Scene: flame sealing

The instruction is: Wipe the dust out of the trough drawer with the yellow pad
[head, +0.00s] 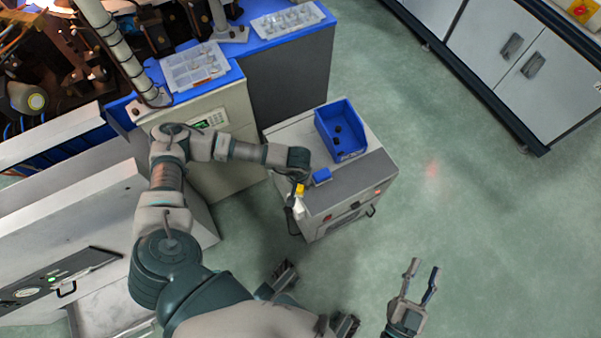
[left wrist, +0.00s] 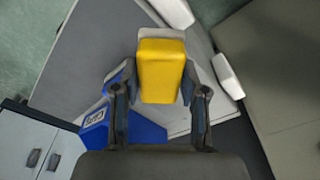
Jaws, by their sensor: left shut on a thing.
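My left gripper (head: 298,187) is at the near left edge of the grey-topped cart, low in front of its corner. In the left wrist view the gripper (left wrist: 160,92) is shut on the yellow pad (left wrist: 161,68), a thick block with a pale grey part at its top. In the head view only a small piece of the pad (head: 301,189) shows. My right gripper (head: 420,283) is open and empty over the floor at the lower right. A pale, open metal trough (head: 112,303) shows at the lower left, far from both grippers; I cannot tell whether it is the trough drawer, and no dust is distinguishable.
A blue-topped bench with clear part trays (head: 194,66) stands behind my left arm. The green floor to the right is clear up to the cabinets (head: 540,85).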

